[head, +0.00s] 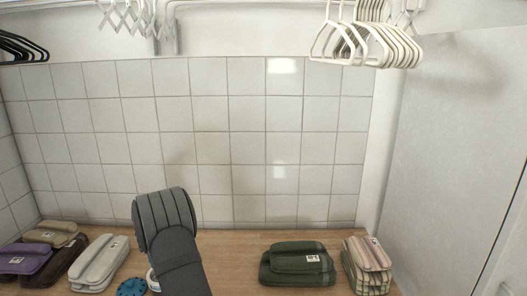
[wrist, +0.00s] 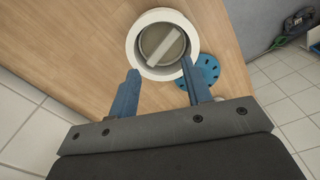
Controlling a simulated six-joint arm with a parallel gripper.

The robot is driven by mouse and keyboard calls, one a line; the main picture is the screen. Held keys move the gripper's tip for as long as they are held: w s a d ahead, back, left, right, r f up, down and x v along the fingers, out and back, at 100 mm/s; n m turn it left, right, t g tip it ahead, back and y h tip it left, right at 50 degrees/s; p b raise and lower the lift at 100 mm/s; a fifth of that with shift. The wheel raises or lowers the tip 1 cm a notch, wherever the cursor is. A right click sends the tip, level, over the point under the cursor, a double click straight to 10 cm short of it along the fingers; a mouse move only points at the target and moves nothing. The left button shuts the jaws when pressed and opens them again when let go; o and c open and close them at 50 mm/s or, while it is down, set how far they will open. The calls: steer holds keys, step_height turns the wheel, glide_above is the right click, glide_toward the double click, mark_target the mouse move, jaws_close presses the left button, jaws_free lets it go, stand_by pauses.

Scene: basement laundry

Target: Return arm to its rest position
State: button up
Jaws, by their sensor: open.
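My gripper (wrist: 159,67) shows in the wrist view with its two blue fingers spread apart and nothing held between them. A white round container (wrist: 134,42) with a grey inside and a pale bar across it lies just beyond the fingertips. How far above it the fingers are is hard to tell. In the head view my dark arm rises from the bottom edge over the wooden counter (head: 228,262), and its fingers are hidden there.
A blue disc with holes (wrist: 207,70) lies beside the container; it also shows in the head view (head: 131,288). Folded cloth stacks stand left, white (head: 100,262) and purple (head: 22,258), and right, green (head: 297,265) and striped (head: 368,265). White hangers (head: 375,45) hang above right.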

steer(key=shift+a+f, duration=0.2)
steer(key=shift+f, duration=0.85)
steer(key=shift+a+f, duration=0.2)
steer(key=shift+f, duration=0.85)
